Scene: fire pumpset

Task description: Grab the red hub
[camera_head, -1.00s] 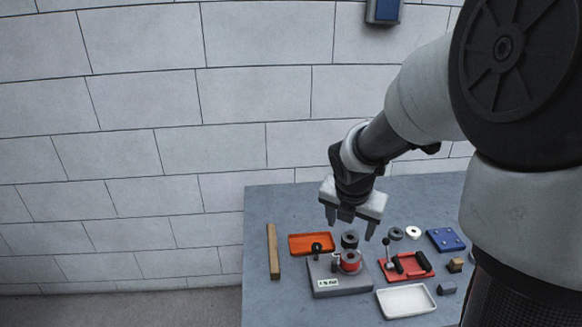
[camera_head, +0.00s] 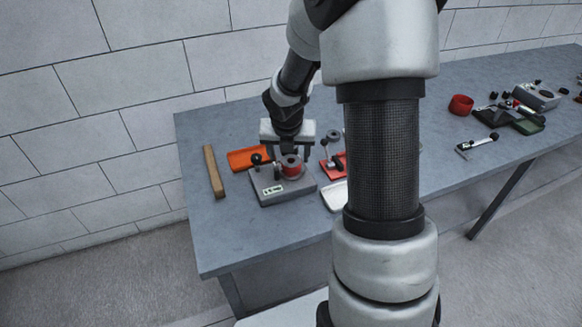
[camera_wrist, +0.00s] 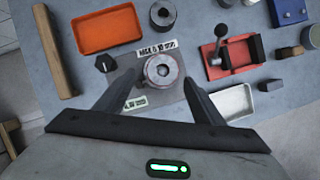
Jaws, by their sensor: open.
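The red hub (camera_head: 291,171) is a short red cylinder with a grey top and a centre hole. It sits upright on a grey labelled fixture (camera_head: 267,190). In the wrist view the hub's grey top (camera_wrist: 161,70) shows between my fingertips, and its red side is mostly out of sight. My gripper (camera_head: 288,153) points down over the hub with its jaws open and empty. In the wrist view my gripper (camera_wrist: 161,80) has one finger on each side of the hub; I cannot tell the remaining height.
A black knob (camera_wrist: 105,63) stands on the fixture, left of the hub. An orange tray (camera_wrist: 108,29) and a dark cylinder (camera_wrist: 163,13) lie beyond. A red tray (camera_wrist: 229,58) with a lever stands right, a white tray (camera_wrist: 234,103) nearer. A wooden bar (camera_wrist: 53,50) lies left.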

